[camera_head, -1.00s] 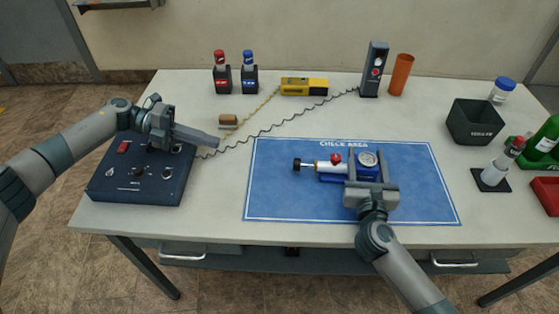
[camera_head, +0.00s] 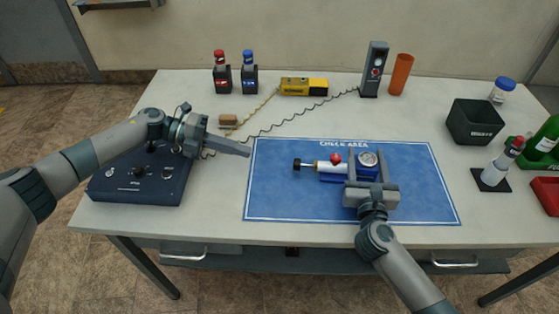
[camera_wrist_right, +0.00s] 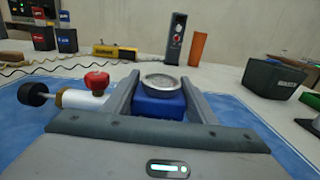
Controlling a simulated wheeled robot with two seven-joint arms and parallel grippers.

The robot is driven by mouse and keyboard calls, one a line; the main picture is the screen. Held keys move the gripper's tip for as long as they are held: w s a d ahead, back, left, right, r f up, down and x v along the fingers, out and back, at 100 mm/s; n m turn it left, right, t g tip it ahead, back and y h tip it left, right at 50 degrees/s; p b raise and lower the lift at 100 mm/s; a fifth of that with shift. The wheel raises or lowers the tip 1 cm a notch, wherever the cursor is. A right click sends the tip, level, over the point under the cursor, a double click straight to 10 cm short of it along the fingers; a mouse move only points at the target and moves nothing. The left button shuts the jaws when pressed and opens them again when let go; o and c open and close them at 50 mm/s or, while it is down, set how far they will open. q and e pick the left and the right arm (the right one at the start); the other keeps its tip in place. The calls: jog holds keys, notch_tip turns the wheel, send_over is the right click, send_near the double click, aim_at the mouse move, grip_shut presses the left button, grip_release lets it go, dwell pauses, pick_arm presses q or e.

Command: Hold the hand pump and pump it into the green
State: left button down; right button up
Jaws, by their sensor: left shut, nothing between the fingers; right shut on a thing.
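The hand pump (camera_head: 330,168) lies on the blue check area mat (camera_head: 290,205). It has a black plunger knob at its left end, a pale barrel, a red knob on top, and a round gauge over a blue body. My right gripper (camera_head: 371,168) is shut on the blue body, and its fingers flank the gauge. The right wrist view shows the pump (camera_wrist_right: 160,104) between the fingers; the gauge face is too oblique to read. My left gripper (camera_head: 246,151) is shut and empty, above the table left of the mat, apart from the plunger knob.
A dark control box (camera_head: 140,185) sits under my left arm. A yellow device (camera_head: 304,87), a grey upright unit (camera_head: 374,70) and an orange cup (camera_head: 401,74) stand behind the mat. A dark bin (camera_head: 475,122) and bottles are at the right. The mat's left part is clear.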

pick_arm(q)
jog(key=x, duration=1.1)
jog(key=shift+d, duration=0.2)
jog(key=shift+s+d, duration=0.2)
jog(key=shift+d, duration=1.75)
jog(key=v, duration=2)
jog(key=shift+a, duration=0.2)
jog(key=shift+w+a+f, duration=0.1)
